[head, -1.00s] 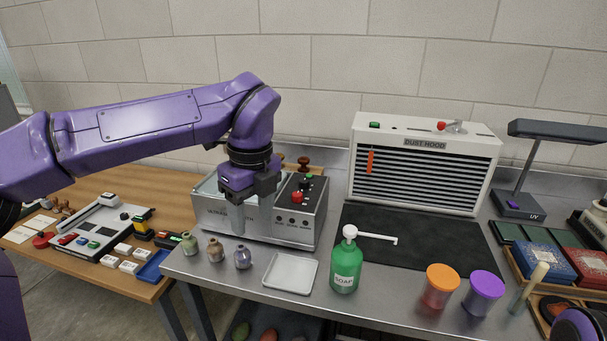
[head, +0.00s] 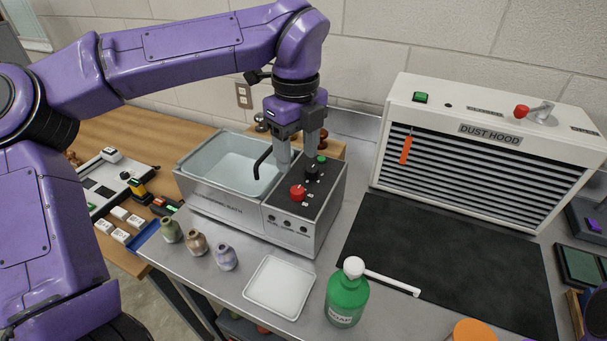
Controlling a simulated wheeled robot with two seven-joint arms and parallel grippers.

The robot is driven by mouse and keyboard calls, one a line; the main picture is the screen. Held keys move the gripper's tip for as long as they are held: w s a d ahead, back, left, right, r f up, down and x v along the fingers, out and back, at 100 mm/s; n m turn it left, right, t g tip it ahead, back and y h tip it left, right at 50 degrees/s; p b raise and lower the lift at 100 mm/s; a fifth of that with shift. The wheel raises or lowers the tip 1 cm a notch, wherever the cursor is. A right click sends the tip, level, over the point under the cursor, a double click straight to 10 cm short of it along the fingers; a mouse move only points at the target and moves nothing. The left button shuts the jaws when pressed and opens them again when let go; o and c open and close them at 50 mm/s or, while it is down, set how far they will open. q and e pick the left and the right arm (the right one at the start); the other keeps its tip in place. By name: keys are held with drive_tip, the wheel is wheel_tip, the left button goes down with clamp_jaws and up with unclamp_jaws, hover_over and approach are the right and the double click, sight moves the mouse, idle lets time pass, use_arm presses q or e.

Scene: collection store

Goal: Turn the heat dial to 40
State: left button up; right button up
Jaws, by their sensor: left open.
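The ultrasonic bath (head: 222,207) is a steel box with an open basin on its left and a dark control panel (head: 325,190) on its right. On the panel are a red knob (head: 298,193), a black knob (head: 312,173) and a green button (head: 322,159). The panel's small markings are too small to read, so I cannot tell which knob is the heat dial or its setting. My left gripper (head: 297,160) is open, pointing down, its fingers above the back of the panel near the black knob. Contact is not clear.
A black bent tube (head: 261,163) rises at the basin's right edge. Small bottles (head: 196,242), a white tray (head: 280,287) and a green soap pump bottle (head: 347,295) stand in front. The dust hood (head: 480,140) and a black mat (head: 440,260) are to the right.

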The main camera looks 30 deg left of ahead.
sight(297, 190)
use_arm(q)
drive_tip(key=f, duration=0.1)
drive_tip(key=s+f, duration=0.1)
drive_tip(key=f, duration=0.1)
drive_tip(key=shift+s+f+p, duration=0.2)
drive_tip(key=shift+f+p, duration=0.1)
drive_tip(key=f, duration=0.1)
drive_tip(key=w+f, duration=0.1)
drive_tip(key=f, duration=0.2)
drive_tip(key=shift+w+f, duration=0.15)
drive_tip(key=shift+w, duration=0.2)
drive_tip(key=shift+s+f, duration=0.1)
drive_tip(key=shift+f, duration=0.05)
drive_tip(key=shift+s, duration=0.35)
drive_tip(key=shift+w, duration=0.15)
clamp_jaws()
